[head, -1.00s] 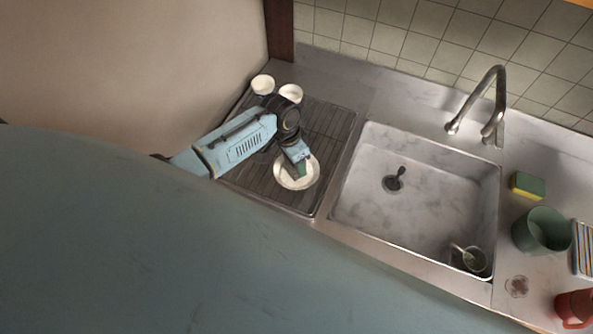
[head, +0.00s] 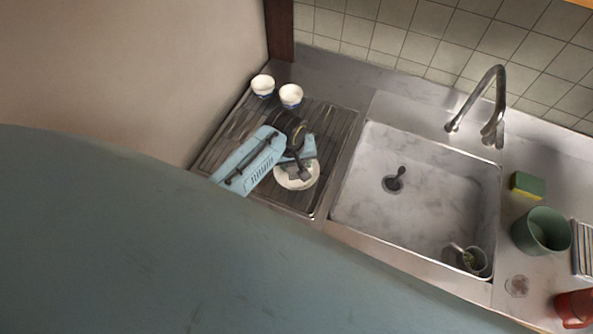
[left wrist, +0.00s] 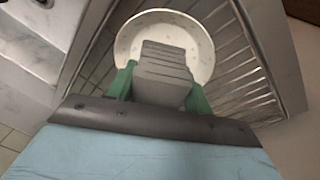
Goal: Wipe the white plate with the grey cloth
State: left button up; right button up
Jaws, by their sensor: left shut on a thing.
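The white plate (head: 287,183) lies on the metal drainboard left of the sink, and it also shows in the left wrist view (left wrist: 203,48). My left gripper (head: 301,170) is over the plate in the head view. In the left wrist view, its green fingers are shut on the grey cloth (left wrist: 166,62), which looks like a ridged grey pad. The cloth overlaps the plate in that view; whether it touches the plate I cannot tell. The gripper and cloth hide part of the plate. My right gripper is not in view.
Two white cups (head: 263,84) (head: 291,95) stand at the back of the drainboard (head: 330,140). The sink (head: 420,205) holds a small cup (head: 477,262). A sponge (head: 527,185), a green pot (head: 541,232) and a red mug (head: 575,307) stand to the right. A tap (head: 497,95) rises behind the sink.

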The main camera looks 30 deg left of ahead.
pick_arm(q)
jog(key=shift+s+f+n, duration=0.1)
jog(key=shift+s+n, duration=0.05)
jog(key=shift+n, duration=0.15)
jog(key=m, duration=0.6)
jog(key=m+h, duration=0.1)
jog(key=shift+w+g, duration=0.25)
jog(key=shift+g, duration=0.05)
jog(key=m, duration=0.3)
jog(key=m+g, duration=0.1)
jog(key=m, duration=0.2)
jog(key=shift+w+m+h, duration=0.2)
jog(key=shift+m+h, duration=0.1)
jog(key=shift+m, duration=0.1)
jog(key=shift+d, duration=0.1)
jog(key=shift+r, duration=4.5)
